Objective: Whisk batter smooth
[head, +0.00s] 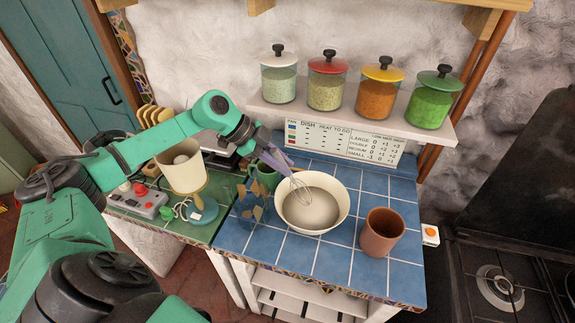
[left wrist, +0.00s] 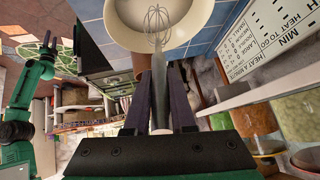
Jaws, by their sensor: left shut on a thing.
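My left gripper (head: 275,158) is shut on the handle of a whisk (head: 300,187), whose wire end points down into a cream bowl (head: 338,222). The whisk is tilted, near the bowl's far left rim. Pale, smooth-looking batter (head: 310,212) lies in the bowl; I cannot tell whether the wires touch it. In the left wrist view the handle (left wrist: 158,85) sits between the two fingers (left wrist: 158,112), with the wires over the bowl (left wrist: 118,28). A green arm with its end (left wrist: 47,42) shows at the left there; its jaw state is too small to tell.
A terracotta cup (head: 380,234) stands right of the bowl; a blue patterned vessel (head: 249,206) and green mug (head: 266,174) stand left. A shelf (head: 340,118) with several jars hangs behind. A stove (head: 515,270) is at right. Blue tiles in front of the bowl are clear.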

